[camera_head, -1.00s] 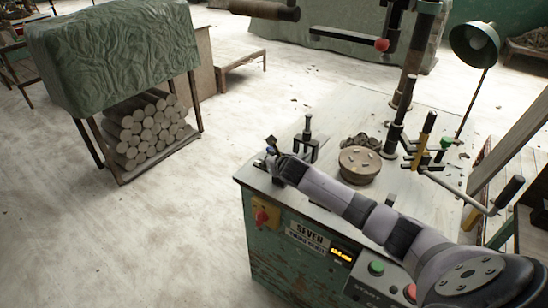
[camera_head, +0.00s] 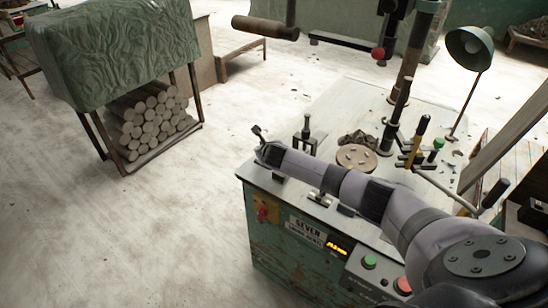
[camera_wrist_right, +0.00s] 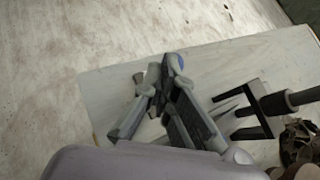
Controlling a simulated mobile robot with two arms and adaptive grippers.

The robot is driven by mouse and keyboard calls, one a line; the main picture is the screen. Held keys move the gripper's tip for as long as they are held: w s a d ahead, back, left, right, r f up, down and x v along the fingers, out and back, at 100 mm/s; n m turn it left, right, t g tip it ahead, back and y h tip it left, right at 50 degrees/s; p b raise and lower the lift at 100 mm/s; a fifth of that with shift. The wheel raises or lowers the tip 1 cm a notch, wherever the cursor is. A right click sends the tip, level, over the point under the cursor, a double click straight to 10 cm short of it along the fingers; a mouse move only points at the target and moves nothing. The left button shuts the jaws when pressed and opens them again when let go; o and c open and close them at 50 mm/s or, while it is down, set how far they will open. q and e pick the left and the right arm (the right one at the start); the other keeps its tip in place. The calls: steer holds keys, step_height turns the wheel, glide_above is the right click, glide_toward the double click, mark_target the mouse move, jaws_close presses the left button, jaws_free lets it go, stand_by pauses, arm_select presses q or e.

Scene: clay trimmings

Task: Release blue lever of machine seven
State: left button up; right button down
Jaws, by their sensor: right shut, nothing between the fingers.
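Machine seven (camera_head: 290,245) is a green, worn cabinet with a pale top and a "SEVEN" label on its front. My right arm reaches over its top from the lower right in the head view. My right gripper (camera_head: 262,141) is at the far left corner of that top, small and partly hidden by my wrist. In the right wrist view the gripper (camera_wrist_right: 158,85) is shut and empty. A small blue patch (camera_wrist_right: 180,63), perhaps the blue lever's tip, shows right at its fingertips; most of the lever is hidden, and contact cannot be told. My left gripper is out of view.
A black clamp (camera_head: 306,138) stands on the top just right of the gripper; it also shows in the wrist view (camera_wrist_right: 255,108). Behind are a round disc (camera_head: 357,158), a dark post and a lamp (camera_head: 470,45). Green (camera_head: 370,262) and red buttons sit in front.

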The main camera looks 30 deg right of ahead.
steer(key=shift+w+a, duration=0.2)
steer(key=shift+w, duration=0.3)
stand_by(2.3)
steer(key=shift+r, duration=0.15)
stand_by(0.8)
steer(key=shift+r+p, duration=0.75)
steer(key=shift+p, duration=0.4)
